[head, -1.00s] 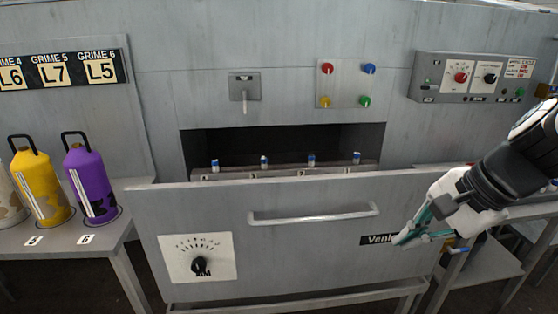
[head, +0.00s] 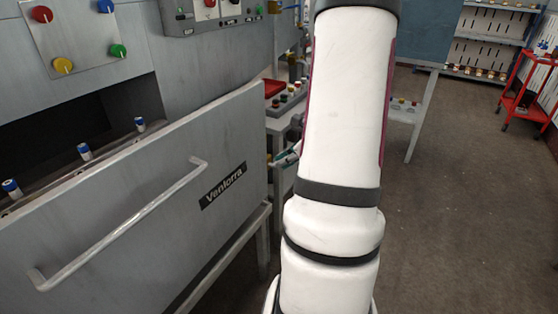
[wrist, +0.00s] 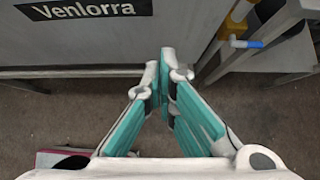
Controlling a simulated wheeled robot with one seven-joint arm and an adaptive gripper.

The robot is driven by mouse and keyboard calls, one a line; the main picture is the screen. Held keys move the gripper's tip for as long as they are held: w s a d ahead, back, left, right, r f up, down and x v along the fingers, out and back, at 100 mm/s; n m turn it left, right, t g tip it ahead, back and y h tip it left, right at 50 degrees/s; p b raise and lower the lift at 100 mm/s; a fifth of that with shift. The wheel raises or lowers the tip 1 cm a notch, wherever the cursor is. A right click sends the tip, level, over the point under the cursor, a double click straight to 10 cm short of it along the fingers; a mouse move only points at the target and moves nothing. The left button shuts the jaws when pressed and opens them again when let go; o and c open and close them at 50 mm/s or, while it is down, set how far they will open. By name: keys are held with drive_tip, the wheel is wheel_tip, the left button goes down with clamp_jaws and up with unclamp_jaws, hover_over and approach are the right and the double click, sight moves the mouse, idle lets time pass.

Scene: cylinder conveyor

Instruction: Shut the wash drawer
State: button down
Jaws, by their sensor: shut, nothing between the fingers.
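The wash drawer (head: 150,190) stands pulled out from the grey cabinet, with a dark opening behind its front panel. Its front carries a long bar handle (head: 120,225) and a "Venlorra" label, which also shows in the wrist view (wrist: 85,10). Several blue-capped items (head: 84,151) stand inside behind the panel. My gripper (wrist: 168,65) is shut and empty, its teal fingers meeting at the tips. In the wrist view it is near the drawer's right end, apart from the handle. In the head view my arm hides most of it; a teal part shows by the panel's right edge.
A knob plate (head: 80,35) is on the cabinet above the opening. A red trolley (head: 530,95) stands far right. The brown floor (head: 460,200) at right is clear.

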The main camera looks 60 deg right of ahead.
sight(249, 171)
drive_tip(key=shift+w+a+f+b, duration=0.1)
drive_tip(key=shift+w+f+b, duration=0.2)
drive_tip(key=shift+w+f, duration=0.85)
drive_tip(key=shift+w+a+f+b, duration=0.1)
drive_tip(key=shift+w+f+b, duration=0.25)
drive_tip(key=shift+w, duration=1.45)
drive_tip(key=shift+w+f+b, duration=0.2)
drive_tip(key=shift+w+f, duration=0.65)
drive_tip(key=shift+w, duration=0.6)
drive_tip(key=shift+w, duration=0.1)
